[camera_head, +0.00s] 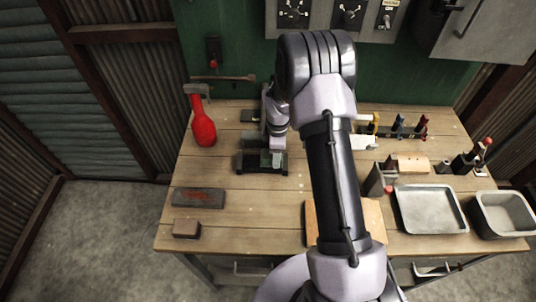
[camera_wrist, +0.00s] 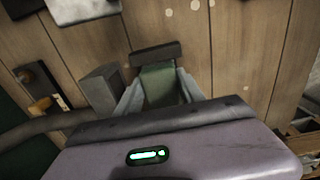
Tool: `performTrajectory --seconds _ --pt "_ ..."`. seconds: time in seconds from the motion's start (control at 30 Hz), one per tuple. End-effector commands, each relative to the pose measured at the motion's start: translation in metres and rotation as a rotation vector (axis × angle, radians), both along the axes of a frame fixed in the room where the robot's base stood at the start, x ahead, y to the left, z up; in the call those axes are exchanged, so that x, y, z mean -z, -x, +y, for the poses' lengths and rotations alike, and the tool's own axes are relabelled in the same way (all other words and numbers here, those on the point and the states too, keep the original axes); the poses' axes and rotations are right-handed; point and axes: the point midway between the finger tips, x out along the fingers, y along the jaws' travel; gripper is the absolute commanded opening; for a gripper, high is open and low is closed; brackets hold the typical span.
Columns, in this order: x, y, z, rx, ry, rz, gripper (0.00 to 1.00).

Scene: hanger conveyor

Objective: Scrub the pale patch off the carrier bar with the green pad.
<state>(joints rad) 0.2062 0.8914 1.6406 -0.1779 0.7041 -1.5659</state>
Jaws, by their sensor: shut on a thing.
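My gripper (camera_head: 268,152) is low over the back middle of the bench, partly hidden by my own arm. In the wrist view its pale fingers (camera_wrist: 158,98) are shut on the green pad (camera_wrist: 160,82). In the head view a dark fixture (camera_head: 247,163) stands at the gripper's tip. The wrist view shows a dark bar-like part (camera_wrist: 154,53) just beyond the pad; it may be the carrier bar. I cannot tell whether the pad touches it. I cannot make out the pale patch on it.
A dark slab with red marks (camera_head: 198,197) and a brown block (camera_head: 186,229) lie front left. A wooden board (camera_head: 374,222) lies partly behind my arm. A shallow tray (camera_head: 432,229) and a deeper bin (camera_head: 508,231) are at right.

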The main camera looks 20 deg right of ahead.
Motion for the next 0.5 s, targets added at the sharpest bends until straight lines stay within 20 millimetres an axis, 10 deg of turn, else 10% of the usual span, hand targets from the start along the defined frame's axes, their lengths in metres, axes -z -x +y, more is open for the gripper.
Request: performTrajectory --seconds 0.5 --pt "-0.028 0.004 -0.005 0.000 0.004 0.007 0.00"
